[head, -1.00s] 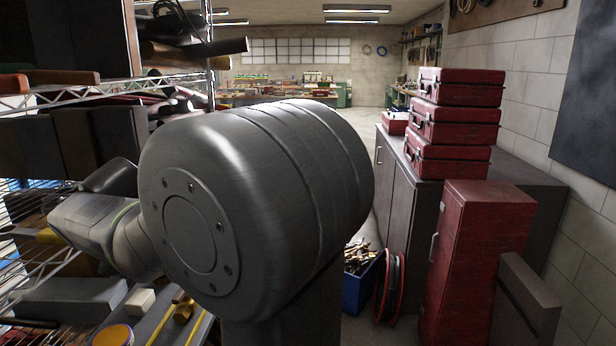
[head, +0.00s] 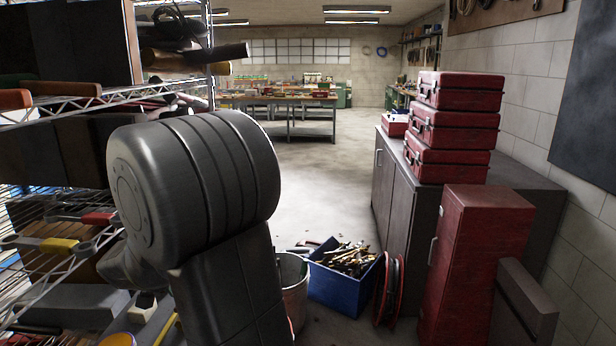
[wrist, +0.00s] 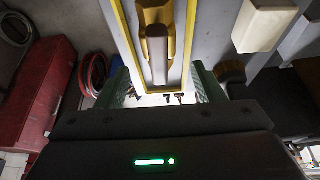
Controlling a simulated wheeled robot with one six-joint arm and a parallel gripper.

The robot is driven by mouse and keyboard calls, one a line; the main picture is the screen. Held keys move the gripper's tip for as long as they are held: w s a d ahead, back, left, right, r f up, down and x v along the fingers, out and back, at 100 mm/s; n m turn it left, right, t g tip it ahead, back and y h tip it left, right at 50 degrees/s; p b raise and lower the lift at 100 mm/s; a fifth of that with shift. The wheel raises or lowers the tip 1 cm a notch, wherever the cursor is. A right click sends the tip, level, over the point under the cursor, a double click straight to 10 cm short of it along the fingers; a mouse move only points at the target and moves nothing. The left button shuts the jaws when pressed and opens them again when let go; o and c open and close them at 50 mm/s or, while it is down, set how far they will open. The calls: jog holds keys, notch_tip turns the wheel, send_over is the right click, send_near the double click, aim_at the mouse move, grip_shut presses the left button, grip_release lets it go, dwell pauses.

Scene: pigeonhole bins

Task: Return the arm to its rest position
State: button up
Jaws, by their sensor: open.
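My gripper (wrist: 161,88) shows in the wrist view with its two green fingers wide apart. Nothing is held between them. Beyond the fingers is a yellow-edged grey surface (wrist: 127,42) with a yellow and grey piece (wrist: 157,40) on it. I cannot tell the gap between them and the fingers. In the head view my arm is folded upright at the left centre, close to the wire shelving (head: 75,97). The gripper itself is hidden there.
A blue crate (head: 333,290) of metal parts, a bucket (head: 292,292) and a red reel (head: 390,290) stand on the floor. A red cabinet (head: 475,270) and stacked red cases (head: 452,128) are at the right. A white block (wrist: 262,25) shows beyond the right finger. The middle aisle is clear.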

notch_tip(320, 180, up, 7)
jog(key=p, duration=0.6)
jog(key=shift+f, duration=0.1)
jog(key=w+d+f, duration=0.4)
jog(key=d+f, duration=0.1)
jog(key=d, duration=0.2)
jog(key=w+d+f, duration=0.4)
jog(key=d+f, duration=0.1)
jog(key=d, duration=0.3)
jog(key=w+d+f+n, duration=0.1)
jog(key=w+d+f, duration=0.3)
jog(key=d, duration=0.4)
jog(key=shift+d+x, duration=0.2)
jog(key=shift+x, duration=0.75)
jog(key=shift+s, duration=0.1)
